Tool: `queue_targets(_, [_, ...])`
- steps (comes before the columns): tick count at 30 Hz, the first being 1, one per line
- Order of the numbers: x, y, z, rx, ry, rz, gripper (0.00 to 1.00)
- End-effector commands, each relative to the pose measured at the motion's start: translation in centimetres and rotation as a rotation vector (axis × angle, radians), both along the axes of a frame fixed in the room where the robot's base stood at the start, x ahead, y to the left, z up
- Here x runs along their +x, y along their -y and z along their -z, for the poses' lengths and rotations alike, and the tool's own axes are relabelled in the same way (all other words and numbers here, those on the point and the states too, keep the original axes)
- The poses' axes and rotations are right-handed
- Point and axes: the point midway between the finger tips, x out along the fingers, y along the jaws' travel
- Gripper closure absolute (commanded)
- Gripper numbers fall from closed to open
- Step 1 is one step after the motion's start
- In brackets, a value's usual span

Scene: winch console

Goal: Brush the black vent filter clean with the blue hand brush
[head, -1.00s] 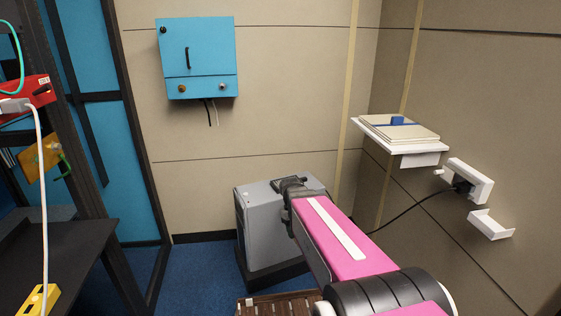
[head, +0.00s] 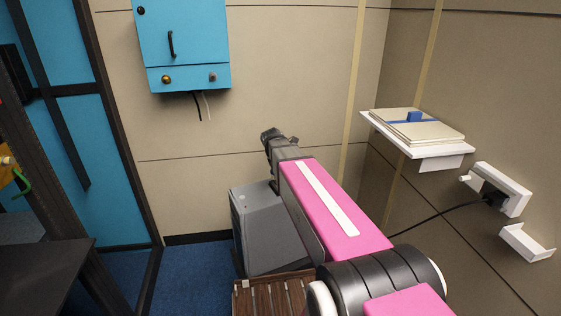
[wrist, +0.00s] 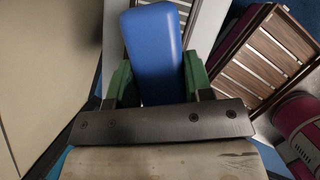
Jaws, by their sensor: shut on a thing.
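My gripper (head: 271,136) is raised above the back of the grey cabinet (head: 270,230), small and dark against the beige wall in the head view. In the wrist view my gripper (wrist: 158,82) has green fingers on both sides of a smooth blue block-like handle (wrist: 154,45), which I take to be the blue hand brush. The fingers are shut on it. Its bristles are not visible. I cannot make out the black vent filter in either view now.
A slatted brown crate (head: 275,295) stands in front of the cabinet. A blue wall box (head: 183,45) hangs at the back. A white shelf (head: 440,150) with cream boards and a white wall bracket (head: 527,242) are at right. A black table (head: 45,275) is at left.

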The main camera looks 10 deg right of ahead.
Motion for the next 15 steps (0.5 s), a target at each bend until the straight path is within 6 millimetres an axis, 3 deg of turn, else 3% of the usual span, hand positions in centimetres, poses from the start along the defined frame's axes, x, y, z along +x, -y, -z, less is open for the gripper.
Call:
queue_targets(7, [1.1, -0.1, -0.8, 0.0, -0.001, -0.114, 0.72])
queue_targets(15, [1.0, -0.1, 0.5, 0.0, -0.004, -0.116, 0.72])
